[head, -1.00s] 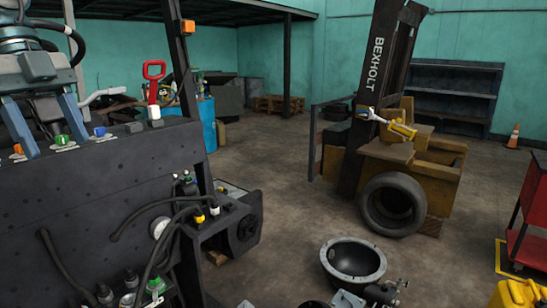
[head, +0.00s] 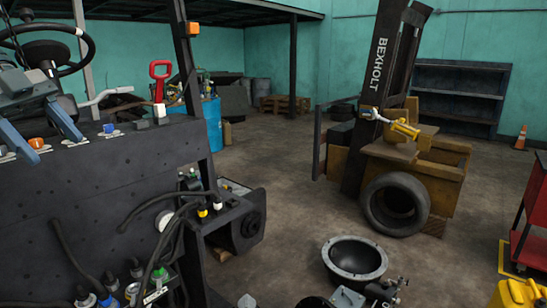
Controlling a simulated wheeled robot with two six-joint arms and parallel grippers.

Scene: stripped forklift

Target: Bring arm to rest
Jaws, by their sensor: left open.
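My left gripper (head: 52,148) is at the left edge of the head view, with two blue fingers spread apart under a grey body. A blue knob (head: 109,128) and a white knob (head: 160,110) stand to the right of the gripper. Most of my left arm is out of view. My right gripper is not in view.
A black steering wheel (head: 42,50) is behind the gripper. A red-handled lever (head: 159,80) and a dark upright post (head: 187,100) stand to its right. Black hoses (head: 85,262) hang below. A loose tyre (head: 395,205) and a black bowl-shaped part (head: 354,258) are on the open floor.

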